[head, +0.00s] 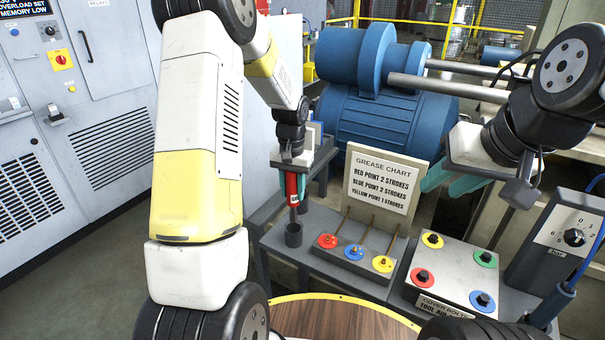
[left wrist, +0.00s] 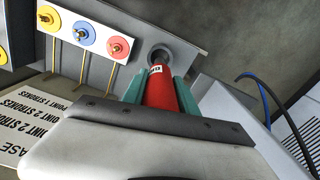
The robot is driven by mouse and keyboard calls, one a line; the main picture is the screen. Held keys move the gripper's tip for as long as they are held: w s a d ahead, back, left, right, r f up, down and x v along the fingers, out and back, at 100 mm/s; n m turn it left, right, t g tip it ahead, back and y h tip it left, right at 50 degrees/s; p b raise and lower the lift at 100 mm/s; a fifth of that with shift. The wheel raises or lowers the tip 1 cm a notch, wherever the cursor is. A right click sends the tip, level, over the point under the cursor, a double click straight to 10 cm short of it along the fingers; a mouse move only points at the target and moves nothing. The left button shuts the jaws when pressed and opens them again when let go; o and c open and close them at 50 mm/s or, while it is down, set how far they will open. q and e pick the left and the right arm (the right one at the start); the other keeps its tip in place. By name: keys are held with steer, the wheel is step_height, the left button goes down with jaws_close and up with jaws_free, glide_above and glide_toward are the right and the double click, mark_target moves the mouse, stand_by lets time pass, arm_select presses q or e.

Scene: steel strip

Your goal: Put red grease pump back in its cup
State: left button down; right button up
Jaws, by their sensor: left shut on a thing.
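The red grease pump (head: 292,188) is upright in my left gripper (head: 296,192), just above the dark cup (head: 293,236) on the left end of the grey bench. In the left wrist view the red pump (left wrist: 162,92) sits between the two green fingers of my left gripper (left wrist: 160,90), and the round cup opening (left wrist: 160,55) shows just beyond its tip. I cannot tell whether the tip is inside the cup. My right gripper (head: 450,180) is at the right, with teal fingers partly seen near the grease chart; its opening is unclear.
The grease chart (head: 380,183) stands behind a block with red, blue and yellow grease points (head: 354,253), right of the cup. A cover box (head: 452,278) with coloured bolts and a dial box (head: 560,240) stand further right. A blue motor (head: 380,110) is behind.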

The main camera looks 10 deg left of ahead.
mark_target(293, 218)
arm_select(q)
steer(key=shift+f, duration=4.6)
stand_by(0.3)
steer(key=c, duration=0.9)
jaws_free()
step_height(293, 218, up, 8)
steer(key=shift+f, duration=0.1)
